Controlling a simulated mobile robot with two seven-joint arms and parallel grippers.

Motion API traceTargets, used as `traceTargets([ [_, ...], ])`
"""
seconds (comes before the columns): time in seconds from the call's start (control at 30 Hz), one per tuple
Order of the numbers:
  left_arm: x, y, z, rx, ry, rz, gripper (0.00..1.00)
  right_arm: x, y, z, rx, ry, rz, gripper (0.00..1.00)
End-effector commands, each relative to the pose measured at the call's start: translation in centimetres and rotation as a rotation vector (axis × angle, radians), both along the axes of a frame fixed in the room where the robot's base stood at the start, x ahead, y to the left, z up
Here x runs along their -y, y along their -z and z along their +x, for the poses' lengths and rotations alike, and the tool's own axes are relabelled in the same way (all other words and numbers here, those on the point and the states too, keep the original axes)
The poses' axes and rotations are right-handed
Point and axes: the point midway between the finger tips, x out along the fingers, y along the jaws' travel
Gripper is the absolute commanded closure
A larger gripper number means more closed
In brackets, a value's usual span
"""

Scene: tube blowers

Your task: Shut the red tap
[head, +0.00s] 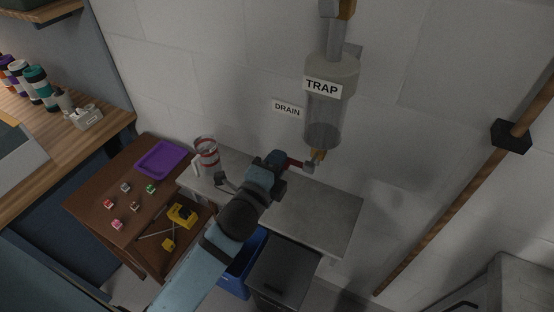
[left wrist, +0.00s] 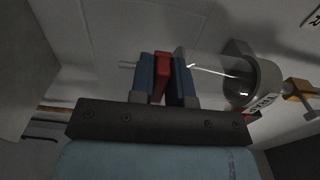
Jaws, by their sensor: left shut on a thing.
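The red tap handle (head: 294,163) is at the bottom of the clear trap cylinder (head: 323,118), which hangs on the wall under a TRAP label. My left gripper (head: 281,161) reaches up from below and meets the red handle from the left. In the left wrist view the red handle (left wrist: 160,76) stands between the two blue fingers of my left gripper (left wrist: 161,80), which are shut on it. The trap (left wrist: 230,75) lies just right of the fingers there. A metal and brass outlet (head: 314,161) sits under the trap. My right gripper is not in view.
A grey bench (head: 320,215) runs under the trap, with a red-and-white striped jug (head: 206,152) at its left end. A brown table (head: 95,205) holds a purple tray (head: 161,158) and small blocks. A dark bin (head: 283,272) and blue crate (head: 239,274) stand below.

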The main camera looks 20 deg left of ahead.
Motion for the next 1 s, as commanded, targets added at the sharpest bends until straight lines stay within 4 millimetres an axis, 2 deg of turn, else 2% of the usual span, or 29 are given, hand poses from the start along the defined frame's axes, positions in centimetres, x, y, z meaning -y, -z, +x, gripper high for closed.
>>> traceTargets([
  [0.47, -0.03, -0.14, 0.06, 0.004, 0.0, -0.017, 1.0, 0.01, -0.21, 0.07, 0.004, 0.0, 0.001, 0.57],
  [0.5, -0.03, -0.14, 0.06, 0.004, 0.0, -0.017, 0.77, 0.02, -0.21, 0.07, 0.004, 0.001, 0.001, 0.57],
  [0.57, -0.03, -0.12, 0.06, 0.003, 0.0, -0.017, 0.63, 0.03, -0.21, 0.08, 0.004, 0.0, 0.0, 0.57],
  [1.0, -0.14, -0.05, 0.14, 0.001, 0.0, -0.014, 0.62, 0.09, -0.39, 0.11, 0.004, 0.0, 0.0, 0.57],
])
